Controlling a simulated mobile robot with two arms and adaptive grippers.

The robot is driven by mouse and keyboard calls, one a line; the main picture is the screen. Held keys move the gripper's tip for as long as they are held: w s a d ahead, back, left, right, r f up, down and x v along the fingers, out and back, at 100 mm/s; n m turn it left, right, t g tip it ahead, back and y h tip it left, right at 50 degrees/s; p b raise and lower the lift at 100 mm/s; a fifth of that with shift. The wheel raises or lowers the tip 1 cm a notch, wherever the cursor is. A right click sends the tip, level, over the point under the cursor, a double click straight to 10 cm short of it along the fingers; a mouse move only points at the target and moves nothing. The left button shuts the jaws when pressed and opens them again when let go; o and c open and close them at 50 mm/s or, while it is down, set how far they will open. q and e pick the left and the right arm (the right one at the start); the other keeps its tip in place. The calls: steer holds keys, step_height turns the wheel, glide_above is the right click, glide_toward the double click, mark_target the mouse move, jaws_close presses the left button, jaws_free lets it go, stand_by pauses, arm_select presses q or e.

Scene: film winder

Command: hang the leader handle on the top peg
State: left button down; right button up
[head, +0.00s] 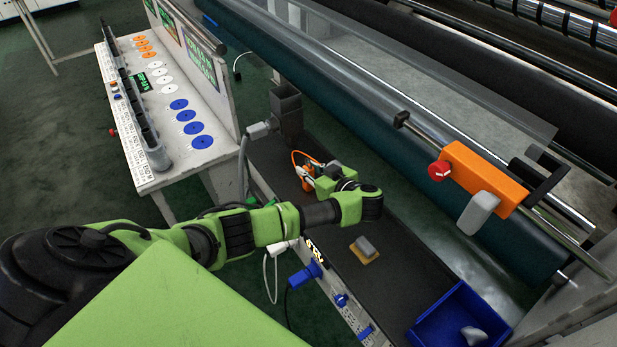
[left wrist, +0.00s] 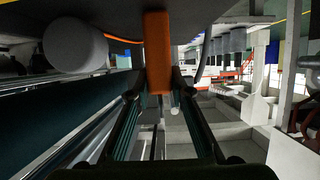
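An orange handle (left wrist: 158,50) stands between the fingers of my left gripper (left wrist: 159,78) in the left wrist view. The fingers appear closed on its two sides. In the head view, my left gripper (head: 312,175) is over the dark bench, and bits of orange and a thin orange loop (head: 296,158) show beside it. The gripper's own parts hide most of the handle there. Whether this is the leader handle is not certain from its look. I cannot make out a top peg in either view. My right gripper is not in view.
The dark bench (head: 385,287) holds a grey block on a tan pad (head: 365,248) and a blue tray (head: 460,318). A film roller (head: 400,150) with an orange carriage (head: 478,172) runs along the right. A white panel with coloured discs (head: 170,95) stands at the left.

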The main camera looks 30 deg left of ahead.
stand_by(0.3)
arm_select(q)
steer(key=shift+r, duration=0.5)
steer(key=s+d+r, duration=0.9)
steer(key=d+r, duration=0.1)
steer(key=r, duration=0.2)
steer(key=shift+s+d+b, duration=0.2)
steer(key=shift+b, duration=0.2)
stand_by(0.3)
